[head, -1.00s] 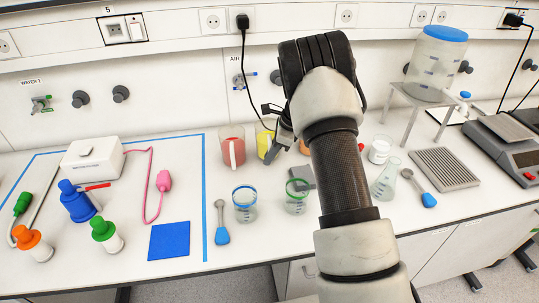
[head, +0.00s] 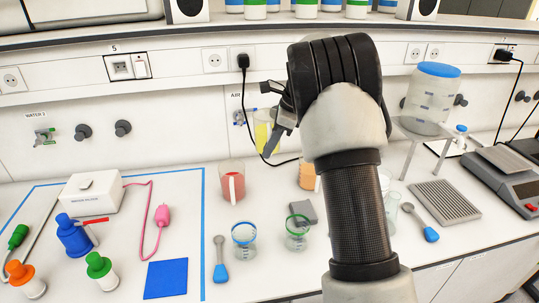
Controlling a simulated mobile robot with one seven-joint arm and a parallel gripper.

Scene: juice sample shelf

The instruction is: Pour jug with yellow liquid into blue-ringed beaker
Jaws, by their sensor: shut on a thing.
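The jug with yellow liquid (head: 262,134) is up in the air in front of the back wall, roughly upright. My gripper (head: 275,136) is shut on it from the right; my arm hides part of the grip. The blue-ringed beaker (head: 244,253) stands on the bench below and slightly left of the jug, apart from it. It is clear and looks empty or nearly so. A green-ringed beaker (head: 297,243) stands just to its right.
A jug with red liquid (head: 231,187) stands behind the blue-ringed beaker, and a jug with orange liquid (head: 306,174) is to the right, partly behind my arm. A blue-handled scoop (head: 220,268) lies left of the beaker. A blue square (head: 166,279) lies front left.

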